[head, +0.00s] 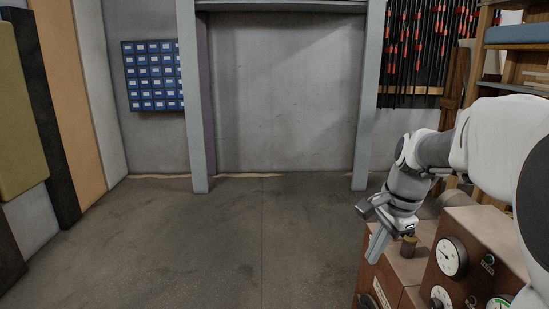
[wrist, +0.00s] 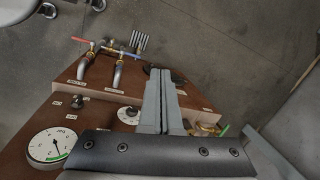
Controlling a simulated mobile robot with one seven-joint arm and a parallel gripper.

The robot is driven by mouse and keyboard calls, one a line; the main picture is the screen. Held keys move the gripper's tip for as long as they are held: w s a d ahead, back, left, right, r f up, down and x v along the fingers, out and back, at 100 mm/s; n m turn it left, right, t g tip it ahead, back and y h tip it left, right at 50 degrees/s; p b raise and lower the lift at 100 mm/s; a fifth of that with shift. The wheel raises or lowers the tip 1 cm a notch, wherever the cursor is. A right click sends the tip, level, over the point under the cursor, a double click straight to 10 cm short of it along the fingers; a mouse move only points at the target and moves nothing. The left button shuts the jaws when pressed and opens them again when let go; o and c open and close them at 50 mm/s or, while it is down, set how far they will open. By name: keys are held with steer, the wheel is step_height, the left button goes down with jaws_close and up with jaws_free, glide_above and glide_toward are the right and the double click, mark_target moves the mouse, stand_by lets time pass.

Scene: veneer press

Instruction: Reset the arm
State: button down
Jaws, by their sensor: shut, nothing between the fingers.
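My gripper (head: 377,246) is at the right in the head view, at the end of my white and grey arm, pointing down beside a reddish-brown machine with gauges (head: 450,262). In the wrist view the two grey fingers of my gripper (wrist: 160,74) lie together, with nothing between them. The brown machine also fills much of the left and middle of the wrist view (wrist: 100,107), below the fingers. I cannot tell whether the fingers touch it.
The machine carries dials (head: 450,257), and brass fittings (wrist: 119,70) with a red handle. Grey posts (head: 194,110) frame a bare wall. A blue drawer cabinet (head: 152,76) hangs at left, red-handled clamps (head: 415,45) at right. The middle floor (head: 240,235) is clear.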

steer(key=s+a+r+n+t+h+p, duration=0.1)
steer(key=s+a+n+t, duration=0.15)
steer(key=s+n, duration=0.6)
steer(key=s+a+r+n+t, duration=0.15)
steer(key=s+a+n, duration=0.35)
steer(key=s, duration=0.6)
step_height(320, 180, up, 19)
steer(key=d+p, duration=0.1)
steer(key=p, duration=1.8)
steer(key=shift+d+n+g, duration=0.25)
steer(key=shift+n+g, duration=0.05)
steer(key=shift+n, duration=0.05)
steer(key=shift+w, duration=0.1)
